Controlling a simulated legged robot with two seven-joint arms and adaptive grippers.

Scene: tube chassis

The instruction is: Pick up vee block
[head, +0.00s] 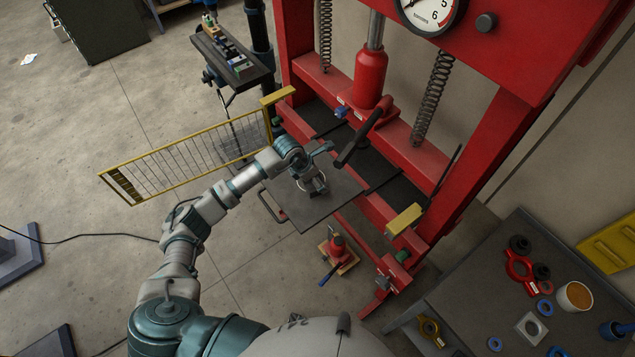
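My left arm reaches in from the lower left. My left gripper (315,188) points down at the dark flat plate (322,212) on the front of the red press. The fingers are small and partly covered by my wrist, so I cannot tell whether they are open or shut, or whether they hold anything. I cannot clearly identify a vee block. Several small blocks lie on a narrow dark stand (212,50) at the upper left, too small to tell apart. My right gripper is not in view.
The red press frame (480,160) rises behind and right of the plate. A yellow mesh guard (190,165) juts out left of it. A red jack (337,247) stands on the floor below. A dark bench (470,290) with rings and a cup fills the lower right.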

